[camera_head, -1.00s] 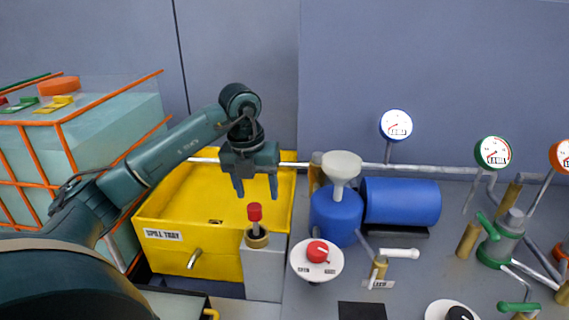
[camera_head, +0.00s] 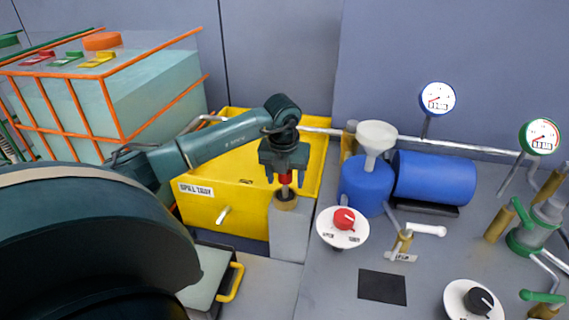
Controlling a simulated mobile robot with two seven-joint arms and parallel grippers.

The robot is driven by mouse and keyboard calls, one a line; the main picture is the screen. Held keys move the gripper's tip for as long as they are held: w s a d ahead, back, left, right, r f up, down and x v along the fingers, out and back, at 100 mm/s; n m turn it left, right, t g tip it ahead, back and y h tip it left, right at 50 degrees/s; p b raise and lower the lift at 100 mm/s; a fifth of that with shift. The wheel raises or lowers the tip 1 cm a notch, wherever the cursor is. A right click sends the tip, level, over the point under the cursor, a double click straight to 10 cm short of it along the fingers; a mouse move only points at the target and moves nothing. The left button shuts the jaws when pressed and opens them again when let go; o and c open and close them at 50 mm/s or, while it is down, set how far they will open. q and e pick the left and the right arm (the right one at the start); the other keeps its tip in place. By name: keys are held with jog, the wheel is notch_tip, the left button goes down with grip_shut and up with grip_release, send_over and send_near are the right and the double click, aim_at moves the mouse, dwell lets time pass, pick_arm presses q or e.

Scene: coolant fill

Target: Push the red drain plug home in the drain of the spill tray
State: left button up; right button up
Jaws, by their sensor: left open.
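My left gripper (camera_head: 284,179) is open, pointing down, with one finger on each side of the plug's red head. The gripper hides the top of the head, and I cannot tell whether the fingers touch it. The yellow spill tray (camera_head: 215,211) is behind and left of the block. A small dark mark, perhaps the drain (camera_head: 246,181), shows in the tray. My right gripper is not in view.
A blue tank with a white funnel (camera_head: 376,136) stands right of the tray. A red knob on a white dial (camera_head: 344,219) is close to the block's right. A clear tank with an orange frame (camera_head: 110,100) is at the left. Gauges and pipes fill the right side.

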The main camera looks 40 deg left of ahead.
pick_arm(q)
jog(key=shift+f, duration=0.4)
jog(key=shift+c, duration=0.2)
jog(key=c, duration=1.1)
jog(key=o, duration=0.4)
jog(key=shift+c, duration=0.7)
jog(key=shift+r+p, duration=2.15)
jog(key=shift+r, duration=0.9)
